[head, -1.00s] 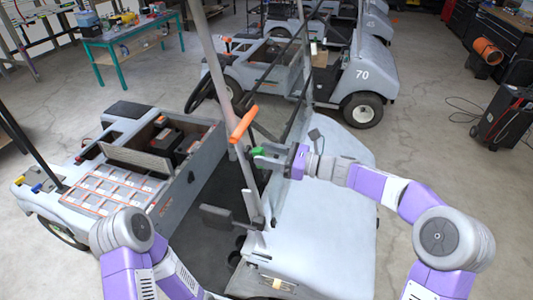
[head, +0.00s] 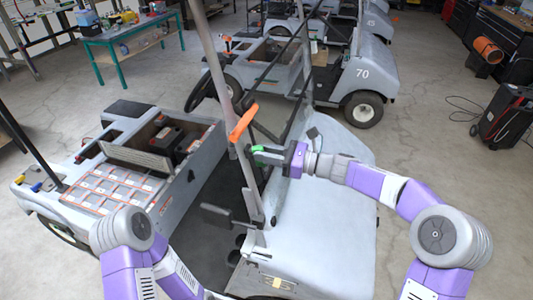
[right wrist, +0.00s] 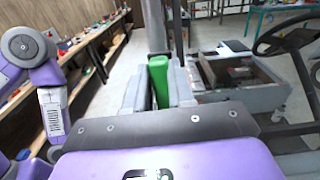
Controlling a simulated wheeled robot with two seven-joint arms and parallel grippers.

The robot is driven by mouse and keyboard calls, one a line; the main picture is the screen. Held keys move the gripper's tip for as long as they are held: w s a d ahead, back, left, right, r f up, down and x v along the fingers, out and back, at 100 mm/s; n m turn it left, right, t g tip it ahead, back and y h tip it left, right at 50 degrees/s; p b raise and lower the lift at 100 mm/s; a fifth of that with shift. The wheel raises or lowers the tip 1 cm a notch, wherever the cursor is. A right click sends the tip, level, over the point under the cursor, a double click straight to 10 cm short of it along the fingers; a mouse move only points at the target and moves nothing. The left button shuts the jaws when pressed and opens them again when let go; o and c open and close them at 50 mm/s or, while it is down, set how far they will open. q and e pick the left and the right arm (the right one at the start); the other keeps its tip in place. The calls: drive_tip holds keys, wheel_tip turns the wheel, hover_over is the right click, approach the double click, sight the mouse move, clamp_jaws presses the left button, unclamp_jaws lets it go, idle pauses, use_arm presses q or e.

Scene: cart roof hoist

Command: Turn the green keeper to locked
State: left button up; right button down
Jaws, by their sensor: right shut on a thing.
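The green keeper (head: 258,149) is on the upright post of the cart's roof frame, just below the orange handle (head: 242,122). My right gripper (head: 268,154) reaches it from the right and is shut on it. In the right wrist view the green keeper (right wrist: 159,80) stands upright between the two grey fingers. The fingers hide part of the keeper and its mount, so I cannot tell its locked mark. My left arm shows at the lower left of the head view, but its gripper is not in view.
The steering wheel (head: 200,91) and open battery bay (head: 180,135) are to the left. Other carts (head: 360,75) stand behind. A teal workbench (head: 125,38) is at the back left.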

drive_tip(key=n+g+b, duration=0.1)
drive_tip(key=n+b, duration=0.1)
drive_tip(key=n, duration=0.2)
drive_tip(key=shift+w+f, duration=0.1)
drive_tip(key=shift+f, duration=0.05)
drive_tip(key=n+b, duration=0.1)
drive_tip(key=n, duration=0.1)
drive_tip(key=n+g, duration=0.1)
drive_tip(key=n, duration=0.2)
drive_tip(key=shift+g+b, duration=0.3)
drive_tip(key=shift+b, duration=0.1)
drive_tip(key=n+g+b, duration=0.1)
drive_tip(key=n, duration=0.4)
drive_tip(key=shift+w+h, duration=0.1)
drive_tip(key=shift+h, duration=0.3)
drive_tip(key=n, duration=0.1)
drive_tip(key=n+b, duration=0.1)
drive_tip(key=n, duration=0.3)
drive_tip(key=shift+r+h, duration=0.25)
drive_tip(key=shift+h, duration=0.05)
drive_tip(key=shift+n, duration=0.3)
drive_tip(key=c, duration=1)
unclamp_jaws()
drive_tip(key=shift+o, duration=0.2)
drive_tip(key=shift+d+r, duration=0.1)
drive_tip(key=shift+d, duration=0.05)
